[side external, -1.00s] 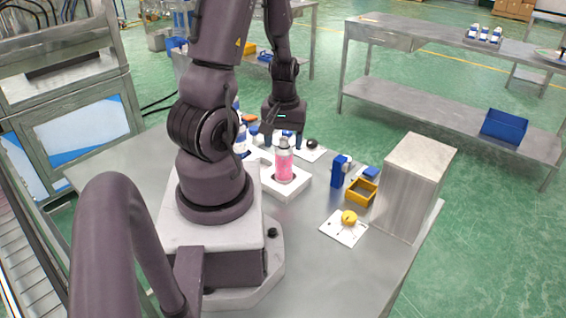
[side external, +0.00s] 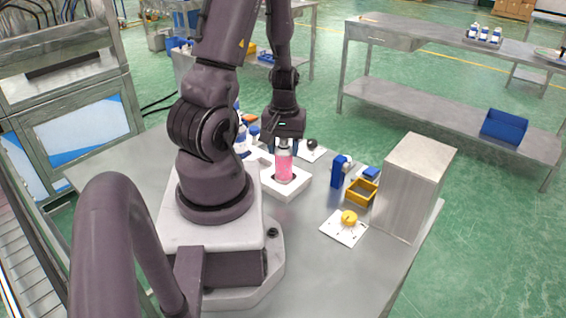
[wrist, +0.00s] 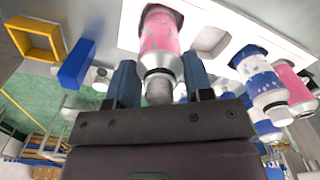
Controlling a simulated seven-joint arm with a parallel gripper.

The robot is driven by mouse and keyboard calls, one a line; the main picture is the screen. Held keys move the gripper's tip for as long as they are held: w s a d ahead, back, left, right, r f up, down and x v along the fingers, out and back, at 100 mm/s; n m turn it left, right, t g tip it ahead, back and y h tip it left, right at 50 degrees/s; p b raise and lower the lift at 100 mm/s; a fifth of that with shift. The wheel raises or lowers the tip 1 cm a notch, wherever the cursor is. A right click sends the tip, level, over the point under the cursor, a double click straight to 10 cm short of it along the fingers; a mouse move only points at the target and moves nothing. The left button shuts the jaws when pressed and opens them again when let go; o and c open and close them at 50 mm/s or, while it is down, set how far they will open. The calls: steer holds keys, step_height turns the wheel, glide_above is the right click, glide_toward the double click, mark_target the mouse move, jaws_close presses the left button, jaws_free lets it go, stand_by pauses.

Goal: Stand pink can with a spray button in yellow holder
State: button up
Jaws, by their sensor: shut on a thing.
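A pink can (side external: 284,170) with a grey top stands upright in the white block (side external: 290,190) on the metal table. In the wrist view the pink can (wrist: 161,35) has its grey top towards the camera. My gripper (side external: 284,148) is over the can, its blue fingers on either side of the upper part. My gripper (wrist: 160,85) is shut on the can, which still sits in the block. The yellow holder (side external: 361,192), a square open frame, is right of the block; it also shows in the wrist view (wrist: 36,40), and looks empty.
A blue upright piece (side external: 338,171) stands between the block and the holder. A tall metal box (side external: 410,185) stands right of the holder. A yellow round piece on a white card (side external: 343,229) lies in front. Other cans (wrist: 262,80) stand beside the pink one.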

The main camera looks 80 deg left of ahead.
steer(key=shift+r, duration=2.3)
steer(key=w+d+r+m, duration=0.3)
steer(key=d+r, duration=0.1)
steer(key=d, duration=0.2)
steer(key=w+d+r+m, duration=0.2)
steer(key=w+d+r, duration=0.25)
steer(key=d, duration=0.25)
steer(key=w+a+f, duration=0.3)
steer(key=w+f, duration=0.2)
steer(key=f, duration=0.1)
steer(key=w+a+f, duration=0.3)
steer(key=w+f, duration=0.3)
steer(key=f, duration=0.1)
steer(key=shift+w+a+n, duration=0.25)
steer(key=shift+n, duration=0.05)
